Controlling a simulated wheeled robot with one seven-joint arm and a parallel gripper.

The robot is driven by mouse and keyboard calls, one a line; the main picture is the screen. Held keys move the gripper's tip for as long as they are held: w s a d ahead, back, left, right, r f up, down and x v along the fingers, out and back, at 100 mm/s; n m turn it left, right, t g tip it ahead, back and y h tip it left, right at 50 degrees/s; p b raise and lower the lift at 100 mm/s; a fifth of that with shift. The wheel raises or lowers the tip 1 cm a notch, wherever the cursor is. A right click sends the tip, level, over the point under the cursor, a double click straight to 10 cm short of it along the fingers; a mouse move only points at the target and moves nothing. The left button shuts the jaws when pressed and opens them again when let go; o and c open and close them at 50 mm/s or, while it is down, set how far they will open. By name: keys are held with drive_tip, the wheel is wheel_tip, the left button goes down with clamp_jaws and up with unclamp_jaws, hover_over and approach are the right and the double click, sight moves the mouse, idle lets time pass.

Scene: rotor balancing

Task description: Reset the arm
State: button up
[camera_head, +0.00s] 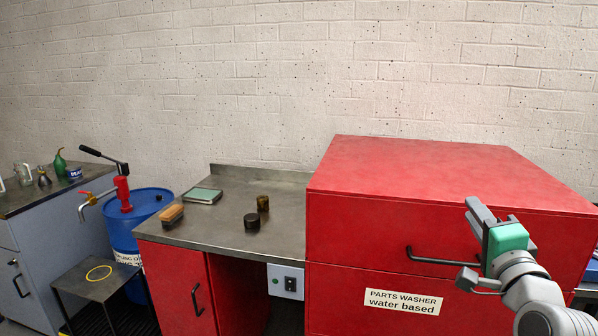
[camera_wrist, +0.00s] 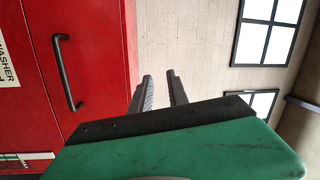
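My gripper (camera_head: 478,215) is at the right of the head view, in front of the red parts washer (camera_head: 360,235). It holds nothing that I can see. In the wrist view my gripper (camera_wrist: 160,88) shows two dark fingers with a gap between them, pointing away past the red front with its black handle (camera_wrist: 67,72). The fingers touch nothing in that view. The green part of my wrist fills the lower part of the wrist view.
A metal worktop (camera_head: 225,225) left of the washer carries a brush (camera_head: 171,213), a green-topped flat box (camera_head: 203,196) and two small dark round pieces (camera_head: 252,220). A blue drum (camera_head: 140,225) with a red pump and a low stand (camera_head: 95,280) are further left.

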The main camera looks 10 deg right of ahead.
drive_tip(key=w+a+f+n+g+y, duration=0.3)
drive_tip(key=a+f+n+g, duration=0.15)
drive_tip(key=a+f, duration=0.55)
drive_tip(key=w+a+f+n+g+y, duration=0.4)
drive_tip(key=a+f+n, duration=0.3)
drive_tip(key=f, duration=0.5)
drive_tip(key=s+a+f+n+g, duration=0.8)
drive_tip(key=s+a+f, duration=0.45)
drive_tip(key=s, duration=0.25)
wheel_tip(320, 180, up, 11)
drive_tip(key=w+t+p, duration=0.1)
drive_tip(key=w+p, duration=0.1)
drive_tip(key=p, duration=0.5)
drive_tip(key=shift+w+r+h, duration=0.2)
drive_tip(key=shift+w+h, duration=0.1)
drive_tip(key=shift+w, duration=0.1)
